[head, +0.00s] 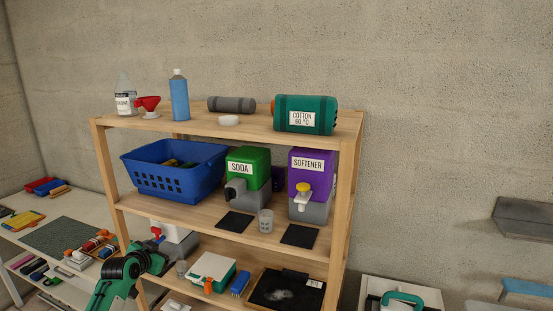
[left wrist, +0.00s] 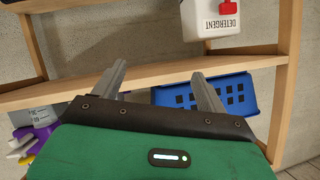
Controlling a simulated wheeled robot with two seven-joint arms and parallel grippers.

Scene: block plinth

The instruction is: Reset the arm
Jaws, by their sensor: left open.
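My left arm comes in at the bottom left of the head view. Its gripper (head: 162,258) is in front of the lower left part of the wooden shelf (head: 140,205), and its fingers are hard to make out there. In the left wrist view the gripper (left wrist: 160,70) shows two grey fingers spread apart with nothing between them. Beyond them is a shelf board (left wrist: 150,74). My right gripper is in neither view.
A white detergent container (left wrist: 210,18) is near the gripper. The shelf also holds a blue basket (head: 160,186), a green soda dispenser (head: 252,158), a purple softener dispenser (head: 312,184) and a cup (head: 266,221). A cluttered table (head: 15,238) stands at left.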

